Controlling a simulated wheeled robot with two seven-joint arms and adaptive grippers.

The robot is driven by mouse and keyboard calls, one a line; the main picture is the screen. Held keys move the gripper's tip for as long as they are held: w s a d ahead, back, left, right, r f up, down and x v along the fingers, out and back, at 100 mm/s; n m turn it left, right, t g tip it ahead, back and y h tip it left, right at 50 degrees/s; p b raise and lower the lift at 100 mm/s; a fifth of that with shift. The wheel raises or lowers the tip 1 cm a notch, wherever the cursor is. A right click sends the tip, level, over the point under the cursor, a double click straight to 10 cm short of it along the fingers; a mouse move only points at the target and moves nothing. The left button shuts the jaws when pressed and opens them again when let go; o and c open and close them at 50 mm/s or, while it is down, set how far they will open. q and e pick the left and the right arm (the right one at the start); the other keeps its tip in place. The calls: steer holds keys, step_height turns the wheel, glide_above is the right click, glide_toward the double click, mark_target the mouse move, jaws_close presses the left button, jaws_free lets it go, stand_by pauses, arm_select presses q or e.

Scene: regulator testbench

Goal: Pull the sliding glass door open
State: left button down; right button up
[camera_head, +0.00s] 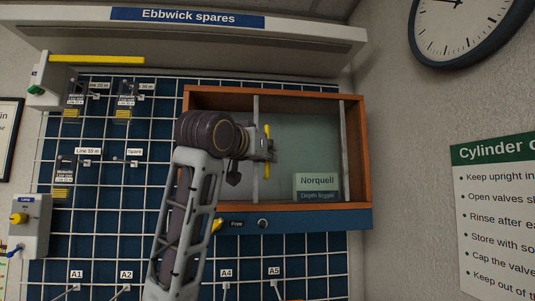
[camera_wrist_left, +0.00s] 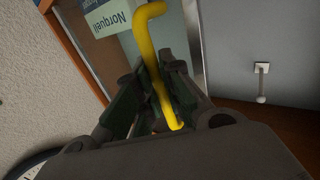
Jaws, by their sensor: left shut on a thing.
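The glass door (camera_head: 293,135) belongs to an orange-brown wooden cabinet (camera_head: 365,150) on the blue gridded wall panel. Its yellow bar handle (camera_head: 267,140) stands upright near a grey vertical frame strip. My left gripper (camera_head: 268,150) reaches in from the left and is at the handle. In the left wrist view the fingers (camera_wrist_left: 155,105) are shut around the yellow handle (camera_wrist_left: 145,45), which runs between them. The arm hides part of the cabinet's left side. Behind the glass is a box labelled Norquell, Depth logger (camera_head: 317,187). My right gripper is not in view.
Small packets hang on hooks at the left of the panel (camera_head: 100,200). A lamp box (camera_head: 30,225) with a yellow knob is at the lower left. A shelf labelled Ebbwick spares (camera_head: 188,17) juts out above. A clock (camera_head: 465,25) and a poster (camera_head: 500,210) are on the right wall.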

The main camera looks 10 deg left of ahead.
arm_select(q)
steer(key=shift+s+a+r, duration=0.1)
steer(key=shift+a, duration=0.1)
steer(key=c, duration=1.8)
jaws_free()
steer(key=v, duration=1.2)
steer(key=shift+d, duration=0.1)
